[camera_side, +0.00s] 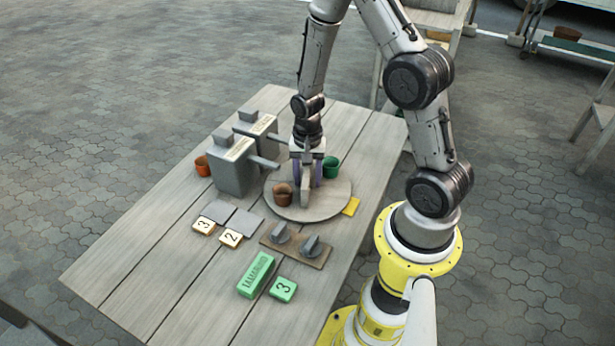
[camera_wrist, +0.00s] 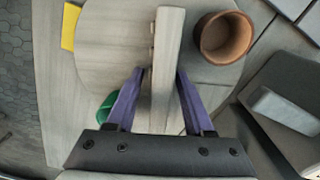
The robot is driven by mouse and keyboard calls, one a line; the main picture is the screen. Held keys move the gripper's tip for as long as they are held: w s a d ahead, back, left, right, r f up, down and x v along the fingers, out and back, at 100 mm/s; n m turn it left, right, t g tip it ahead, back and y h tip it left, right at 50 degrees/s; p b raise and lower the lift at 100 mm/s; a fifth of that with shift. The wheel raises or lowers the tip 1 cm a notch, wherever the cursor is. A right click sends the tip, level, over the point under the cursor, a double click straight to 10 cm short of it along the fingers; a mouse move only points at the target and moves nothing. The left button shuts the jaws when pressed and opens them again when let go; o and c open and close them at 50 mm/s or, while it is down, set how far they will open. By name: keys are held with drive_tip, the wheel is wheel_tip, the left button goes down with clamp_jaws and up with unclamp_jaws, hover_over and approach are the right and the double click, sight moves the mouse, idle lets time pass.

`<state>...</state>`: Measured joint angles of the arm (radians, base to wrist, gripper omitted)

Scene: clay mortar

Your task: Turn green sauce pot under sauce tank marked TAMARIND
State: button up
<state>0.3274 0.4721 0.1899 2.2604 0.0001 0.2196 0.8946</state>
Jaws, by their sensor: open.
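The green sauce pot (camera_side: 331,167) stands on the right side of a round turntable (camera_side: 335,207). In the wrist view its edge shows (camera_wrist: 104,106), partly hidden behind a finger. A brown pot (camera_side: 282,195) stands at the turntable's front left and shows whole in the wrist view (camera_wrist: 226,38). My gripper (camera_side: 306,180) is over the turntable's middle. Its purple fingers (camera_wrist: 160,72) are open, one on each side of an upright bar (camera_wrist: 166,50). Contact cannot be told. Two grey sauce tanks (camera_side: 236,172) (camera_side: 262,125) point spouts toward the turntable; their labels are too small to read.
A green TAMARIND block (camera_side: 256,275) and a green "3" tile (camera_side: 283,290) lie in front. An orange pot (camera_side: 203,166) stands left of the tanks. A yellow marker (camera_side: 351,206) sits at the turntable's edge.

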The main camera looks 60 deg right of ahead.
drive_tip(key=shift+f, duration=0.1)
clamp_jaws()
idle(1.4)
